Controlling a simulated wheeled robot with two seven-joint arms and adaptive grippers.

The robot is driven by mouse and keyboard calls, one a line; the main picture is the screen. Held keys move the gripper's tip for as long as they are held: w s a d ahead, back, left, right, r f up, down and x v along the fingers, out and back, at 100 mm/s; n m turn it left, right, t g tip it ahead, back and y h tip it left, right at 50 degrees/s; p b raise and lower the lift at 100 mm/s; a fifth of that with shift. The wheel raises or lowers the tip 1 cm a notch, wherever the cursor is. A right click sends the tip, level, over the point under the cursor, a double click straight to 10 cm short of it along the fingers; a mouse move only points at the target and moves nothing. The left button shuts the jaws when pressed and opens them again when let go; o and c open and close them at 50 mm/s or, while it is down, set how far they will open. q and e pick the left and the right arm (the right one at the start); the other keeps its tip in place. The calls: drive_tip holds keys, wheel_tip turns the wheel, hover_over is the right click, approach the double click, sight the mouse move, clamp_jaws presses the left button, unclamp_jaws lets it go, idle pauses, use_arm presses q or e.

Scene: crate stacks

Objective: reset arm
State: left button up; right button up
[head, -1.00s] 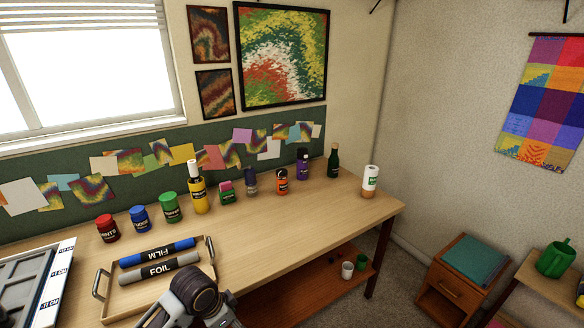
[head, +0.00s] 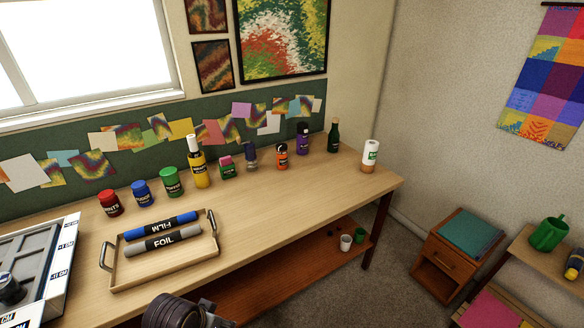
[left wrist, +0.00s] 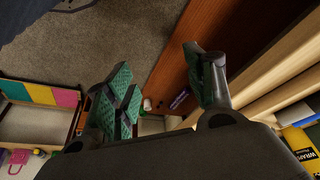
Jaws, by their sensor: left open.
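In the left wrist view, my left gripper (left wrist: 165,88) is open, its green-padded fingers spread apart with nothing held between them. Beyond the fingers are carpet and a reddish-brown wooden board. In the head view, only a dark rounded part of my arm shows at the bottom edge, in front of the table (head: 315,190); no fingertips are visible there. My right gripper is in neither view.
A wooden tray (head: 115,284) holds a blue FILM roll (head: 160,227) and a grey FOIL roll (head: 155,243). Several bottles and jars line the table's back. A grey-and-white framed item (head: 66,262) stands left. A lower shelf (head: 290,272) runs beneath; carpet lies right.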

use_arm(q)
drive_tip(key=s+a+f+n+g+y, duration=0.1)
drive_tip(key=s+a+f, duration=0.15)
drive_tip(key=f, duration=1.45)
drive_tip(key=s+a+f+n, duration=0.1)
drive_tip(key=s+a+f, duration=0.15)
drive_tip(key=f, duration=1.45)
drive_tip(key=s+a+f, duration=0.2)
drive_tip(key=s+f, duration=0.7)
drive_tip(key=s, duration=0.1)
drive_tip(key=s+a+f+g, duration=0.1)
drive_tip(key=s+a+f, duration=0.2)
drive_tip(key=s+f, duration=0.7)
drive_tip(key=shift+s+m, duration=0.4)
drive_tip(key=shift+s, duration=0.4)
